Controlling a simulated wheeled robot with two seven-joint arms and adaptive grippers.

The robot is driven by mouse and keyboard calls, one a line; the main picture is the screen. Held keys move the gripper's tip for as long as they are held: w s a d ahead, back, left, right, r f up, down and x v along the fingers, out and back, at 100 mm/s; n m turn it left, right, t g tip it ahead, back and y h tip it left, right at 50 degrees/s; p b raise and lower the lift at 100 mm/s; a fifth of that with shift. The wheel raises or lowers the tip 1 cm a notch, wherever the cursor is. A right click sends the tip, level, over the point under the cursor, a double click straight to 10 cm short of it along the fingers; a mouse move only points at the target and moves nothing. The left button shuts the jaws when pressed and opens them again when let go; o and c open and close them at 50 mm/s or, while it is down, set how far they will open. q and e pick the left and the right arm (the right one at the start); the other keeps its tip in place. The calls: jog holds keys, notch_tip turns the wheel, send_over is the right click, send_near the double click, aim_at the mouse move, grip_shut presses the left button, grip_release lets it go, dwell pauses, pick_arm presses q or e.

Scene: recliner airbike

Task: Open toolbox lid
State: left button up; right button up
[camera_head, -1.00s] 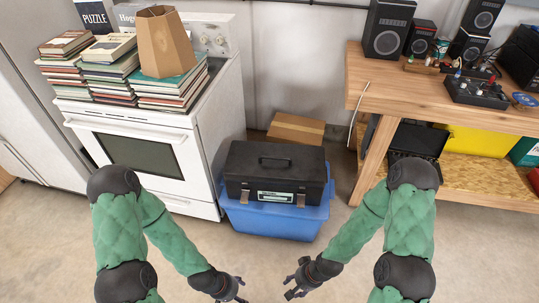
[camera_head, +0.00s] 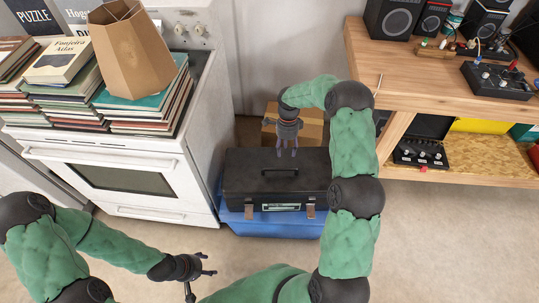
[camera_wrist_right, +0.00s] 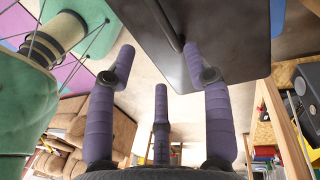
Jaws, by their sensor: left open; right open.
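The black toolbox (camera_head: 245,192) sits on a blue bin (camera_head: 270,226) with its lid shut. It has a handle on top of the lid and two latches on its front. My right gripper (camera_head: 286,150) is open above the back of the lid, just behind the handle, fingers pointing down. In the right wrist view its spread fingers (camera_wrist_right: 160,75) are close to the dark lid (camera_wrist_right: 225,35) and the handle; I cannot tell if they touch. My left gripper (camera_head: 206,265) is open and empty, low in front of the stove.
A white stove (camera_head: 120,165) with stacked books (camera_head: 150,110) and a tan lampshade (camera_head: 133,50) stands left of the toolbox. A wooden workbench (camera_head: 430,75) stands to the right. A cardboard box (camera_head: 310,128) is behind. The floor in front is clear.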

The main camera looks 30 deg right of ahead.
aim_at(285, 169)
jog(key=f+b, duration=0.1)
jog(key=f, duration=0.2)
jog(key=s+f+b, duration=0.1)
jog(key=f, duration=0.2)
jog(key=f+b, duration=0.1)
jog(key=f, duration=0.3)
jog(key=shift+s+a+f, duration=0.1)
jog(key=shift+s+a, duration=0.2)
jog(key=shift+s, duration=0.1)
grip_shut()
